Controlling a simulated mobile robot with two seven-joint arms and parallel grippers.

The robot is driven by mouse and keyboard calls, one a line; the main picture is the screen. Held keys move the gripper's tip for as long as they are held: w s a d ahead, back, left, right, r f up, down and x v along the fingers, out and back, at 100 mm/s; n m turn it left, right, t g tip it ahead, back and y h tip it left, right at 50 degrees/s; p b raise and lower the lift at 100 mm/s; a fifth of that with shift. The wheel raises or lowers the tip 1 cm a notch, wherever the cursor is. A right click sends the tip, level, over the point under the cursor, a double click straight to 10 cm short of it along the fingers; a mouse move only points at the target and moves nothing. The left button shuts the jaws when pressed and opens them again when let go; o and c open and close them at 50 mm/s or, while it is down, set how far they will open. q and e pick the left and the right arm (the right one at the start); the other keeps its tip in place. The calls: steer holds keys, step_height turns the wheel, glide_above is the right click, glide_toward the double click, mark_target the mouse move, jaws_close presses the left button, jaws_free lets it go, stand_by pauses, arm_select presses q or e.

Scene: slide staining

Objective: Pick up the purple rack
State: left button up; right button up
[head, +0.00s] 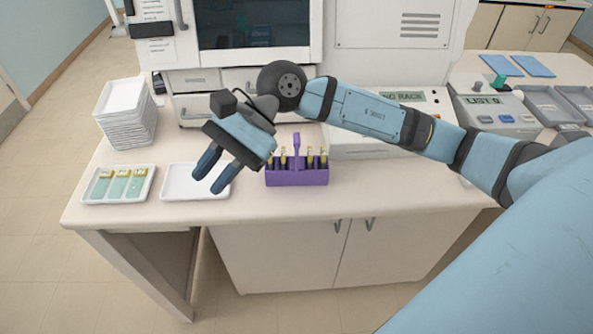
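The purple rack (297,178) stands upright on the bench near the front edge, in the middle of the head view. It has a tall purple handle and holds several yellow-topped items. My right gripper (212,174) is just left of the rack, over the empty white tray, with its two dark fingers apart and nothing between them. The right wrist and hand hide part of the bench behind the rack. My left gripper is not in the head view.
A white tray (176,193) lies left of the rack. Farther left, another tray (88,197) holds several green slides. A stack of white trays (126,130) stands behind them. A large machine (393,146) with a "NO RACK" display stands behind the rack. Bench right of the rack is clear.

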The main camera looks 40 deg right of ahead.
steer(key=w+d+f+n+t+h, duration=0.2)
steer(key=w+d+n+h, duration=0.15)
steer(key=d+h, duration=0.5)
steer(key=t+h, duration=0.2)
steer(key=h, duration=0.2)
glide_toward(297, 137)
steer(key=shift+h, duration=0.25)
steer(key=f, duration=0.3)
steer(key=w+f, duration=0.1)
steer(key=f, duration=0.2)
steer(key=shift+w+f, duration=0.1)
steer(key=shift+w, duration=0.05)
steer(key=shift+w+d+f+p, duration=0.15)
steer(key=shift+f+p, duration=0.2)
steer(key=shift+f, duration=1.15)
steer(key=shift+w+d+f+p, duration=0.15)
steer(key=shift+f+p, duration=0.2)
steer(key=shift+f, duration=1.2)
jaws_close()
